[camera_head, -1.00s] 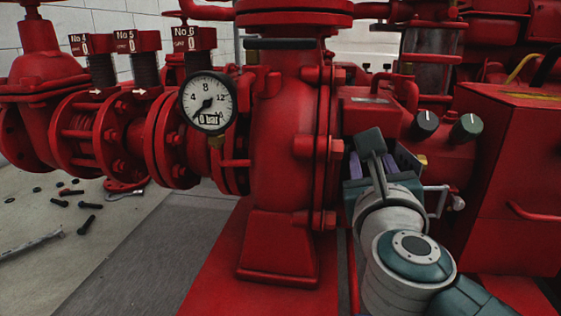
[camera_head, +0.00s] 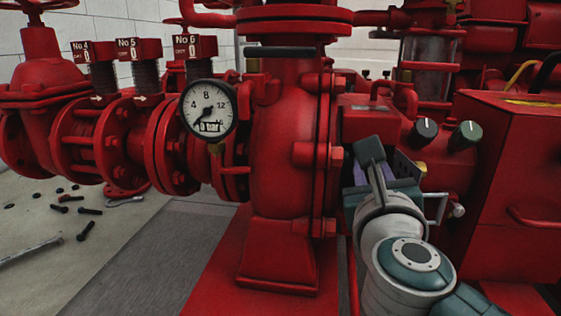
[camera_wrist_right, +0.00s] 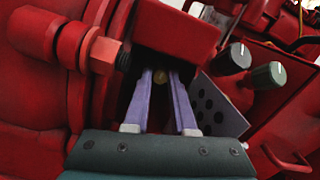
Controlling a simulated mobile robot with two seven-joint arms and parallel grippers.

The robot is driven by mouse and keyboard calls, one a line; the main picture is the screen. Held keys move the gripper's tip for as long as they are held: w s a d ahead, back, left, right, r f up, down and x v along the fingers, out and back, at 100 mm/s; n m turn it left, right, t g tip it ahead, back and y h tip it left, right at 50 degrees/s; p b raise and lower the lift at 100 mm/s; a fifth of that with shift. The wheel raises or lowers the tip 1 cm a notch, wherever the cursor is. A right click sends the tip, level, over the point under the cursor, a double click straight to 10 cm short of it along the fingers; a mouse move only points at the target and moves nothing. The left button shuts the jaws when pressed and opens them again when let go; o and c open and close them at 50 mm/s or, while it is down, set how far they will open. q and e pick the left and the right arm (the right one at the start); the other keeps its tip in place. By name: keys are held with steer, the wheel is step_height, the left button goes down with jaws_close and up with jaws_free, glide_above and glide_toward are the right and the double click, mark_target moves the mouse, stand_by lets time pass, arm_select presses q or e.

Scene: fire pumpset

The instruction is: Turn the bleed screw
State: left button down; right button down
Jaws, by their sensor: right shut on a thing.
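The bleed screw (camera_wrist_right: 160,76) appears as a small brass-coloured piece between my right gripper's fingertips in the right wrist view, in shadow below a red block. My right gripper (camera_wrist_right: 159,80) is shut on it, with two purple fingers reaching in from the grey gripper body. In the head view my right gripper (camera_head: 362,172) is beside the pump's right flange, below the red block (camera_head: 372,108). Its fingertips and the screw are mostly hidden there by the gripper body. My left gripper is not in view.
A round gauge (camera_head: 209,110) hangs left of the pump casing (camera_head: 285,150). Two dark knobs (camera_head: 424,132) and a red box (camera_head: 520,185) are to the right. A hex bolt (camera_wrist_right: 103,52) is close left of my fingers. Loose bolts (camera_head: 86,230) lie on the floor.

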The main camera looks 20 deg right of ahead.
steer(key=n+p, duration=0.9)
steer(key=n, duration=1.1)
stand_by(0.3)
stand_by(0.4)
steer(key=c, duration=1)
jaws_free()
